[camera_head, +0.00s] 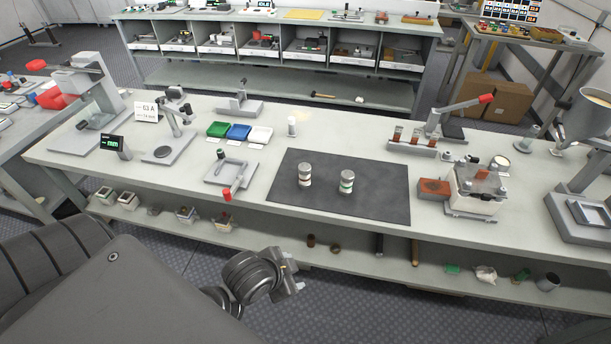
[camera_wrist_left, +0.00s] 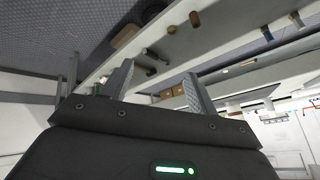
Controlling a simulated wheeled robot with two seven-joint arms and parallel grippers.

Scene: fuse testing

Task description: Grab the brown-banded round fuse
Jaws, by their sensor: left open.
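Two round fuses stand upright on the dark mat (camera_head: 285,192) in the head view. The left one (camera_head: 305,175) has metal caps and what looks like a brown band around its pale body. I cannot make out either fuse in that view. My right gripper is not in view.
The bench's front edge lies between my left gripper and the mat. A clamp with a red handle (camera_head: 228,194) stands left of the mat. A brown block (camera_head: 434,188) and a white boxed fixture (camera_head: 474,190) stand right. Small items lie on the lower shelf (camera_head: 345,258).

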